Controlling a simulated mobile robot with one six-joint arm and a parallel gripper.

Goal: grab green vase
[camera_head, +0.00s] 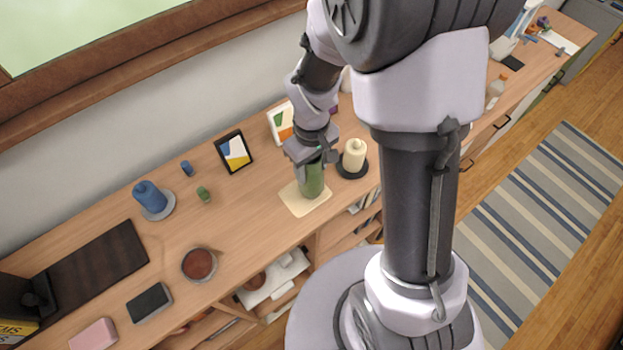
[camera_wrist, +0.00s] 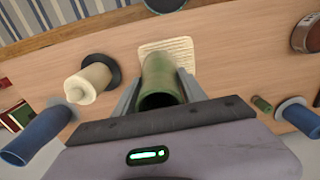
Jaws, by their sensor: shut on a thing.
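The green vase (camera_head: 312,183) is a cylinder standing upright on or just above a cream mat (camera_head: 292,203) on the wooden sideboard. My gripper (camera_head: 310,170) comes down on it from above, with a finger on either side. In the wrist view the vase (camera_wrist: 161,84) shows its open dark mouth toward the camera, between the two fingers of my gripper (camera_wrist: 158,88). The gripper is shut on the vase. I cannot tell whether the vase's base touches the cream mat (camera_wrist: 180,47).
A cream candle on a dark dish (camera_head: 354,155) stands close to the right of the vase. A picture frame (camera_head: 234,151), a small green item (camera_head: 203,194) and a blue candle (camera_head: 149,196) stand to the left. The sideboard (camera_head: 255,220) is clear just left of the mat.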

